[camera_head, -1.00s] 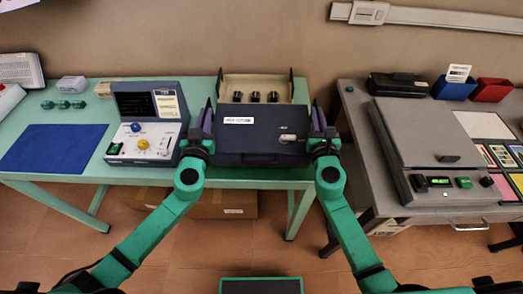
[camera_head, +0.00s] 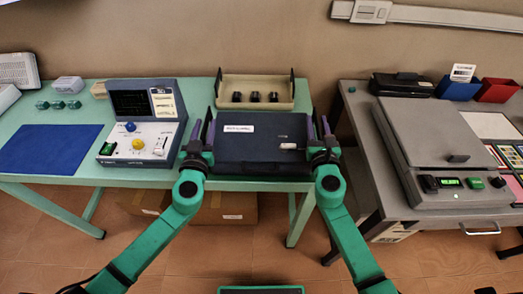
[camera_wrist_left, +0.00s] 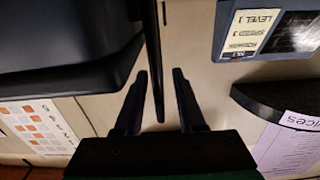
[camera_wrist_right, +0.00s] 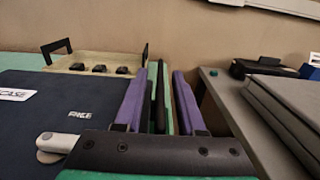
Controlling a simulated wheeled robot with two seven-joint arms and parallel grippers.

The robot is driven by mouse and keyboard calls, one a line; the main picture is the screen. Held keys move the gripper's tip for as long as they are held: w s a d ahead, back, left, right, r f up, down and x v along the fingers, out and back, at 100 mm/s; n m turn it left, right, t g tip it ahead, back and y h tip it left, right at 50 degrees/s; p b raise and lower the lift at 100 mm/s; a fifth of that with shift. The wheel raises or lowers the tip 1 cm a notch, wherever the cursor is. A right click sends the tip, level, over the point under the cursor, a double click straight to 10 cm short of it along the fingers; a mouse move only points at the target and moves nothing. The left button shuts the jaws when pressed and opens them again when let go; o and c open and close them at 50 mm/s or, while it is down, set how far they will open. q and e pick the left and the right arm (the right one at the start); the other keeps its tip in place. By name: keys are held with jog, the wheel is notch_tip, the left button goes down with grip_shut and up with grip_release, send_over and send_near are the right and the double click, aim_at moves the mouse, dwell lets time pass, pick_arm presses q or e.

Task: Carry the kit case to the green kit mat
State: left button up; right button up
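The kit case (camera_head: 262,150) is dark blue with a white label and lies flat on the green table between my grippers. It also shows in the right wrist view (camera_wrist_right: 50,110). My left gripper (camera_head: 202,128) is at its left side, with its fingers apart; in the left wrist view the open fingers (camera_wrist_left: 157,75) have a thin dark upright plate between them. My right gripper (camera_head: 318,124) is at the right side, open, with a thin dark upright piece between the fingers in the right wrist view (camera_wrist_right: 155,80). No contact shows on either. I cannot make out a green mat.
A beige tray (camera_head: 256,104) with black knobs stands behind the case. A control unit (camera_head: 140,150) is close on the left, and a blue mat (camera_head: 48,150) lies beyond it. A grey bench with a scale (camera_head: 425,130) stands across a gap on the right.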

jog(key=shift+s, duration=0.15)
pick_arm(q)
jog(key=s, duration=1.1)
jog(key=shift+a, duration=0.2)
pick_arm(e)
jog(key=s, duration=1.2)
jog(key=shift+a, duration=0.25)
jog(key=shift+r, duration=0.1)
